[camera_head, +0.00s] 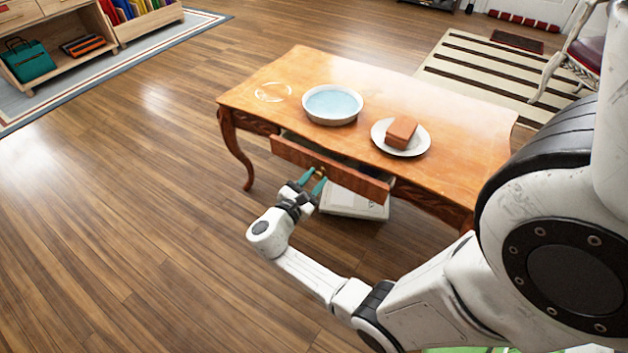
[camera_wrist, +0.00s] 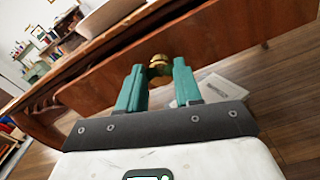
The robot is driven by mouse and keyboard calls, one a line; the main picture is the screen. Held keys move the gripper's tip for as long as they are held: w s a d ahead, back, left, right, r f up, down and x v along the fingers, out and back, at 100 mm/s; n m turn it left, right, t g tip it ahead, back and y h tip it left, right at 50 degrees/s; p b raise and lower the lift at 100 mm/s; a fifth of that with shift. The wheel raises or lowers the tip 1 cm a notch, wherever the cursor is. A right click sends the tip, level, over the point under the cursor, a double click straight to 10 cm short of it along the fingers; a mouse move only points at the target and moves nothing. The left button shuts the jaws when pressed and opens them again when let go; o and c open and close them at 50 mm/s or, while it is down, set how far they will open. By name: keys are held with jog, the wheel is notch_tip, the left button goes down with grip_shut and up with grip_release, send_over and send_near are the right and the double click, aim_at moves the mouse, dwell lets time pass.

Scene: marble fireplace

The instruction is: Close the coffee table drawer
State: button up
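The wooden coffee table (camera_head: 450,98) stands in the middle of the head view. Its drawer (camera_head: 350,180) is pulled part way out at the front, with a dark gap behind the drawer front; the drawer front also fills much of the wrist view (camera_wrist: 225,40). A round brass knob (camera_wrist: 159,68) sits on the drawer front. My gripper (camera_head: 314,178) is in front of the drawer at the knob. In the wrist view its teal fingers (camera_wrist: 159,75) are apart, with the knob between or just beyond their tips. I cannot tell whether they touch it.
A bowl of water (camera_head: 333,103) and a plate (camera_head: 385,142) with a brown block (camera_head: 401,131) stand on the table. A white box-like object (camera_head: 355,205) lies on the floor below the drawer. The wooden floor to the left is clear.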

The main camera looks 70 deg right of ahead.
aim_at(323, 169)
grip_shut()
jog(key=shift+x, duration=2.15)
jog(key=o, duration=0.6)
grip_release()
jog(key=shift+d, duration=0.2)
jog(key=shift+c, duration=0.2)
jog(key=shift+a, duration=0.15)
jog(key=p+v, duration=0.2)
jog(key=v, duration=0.8)
jog(key=shift+a+p, duration=0.3)
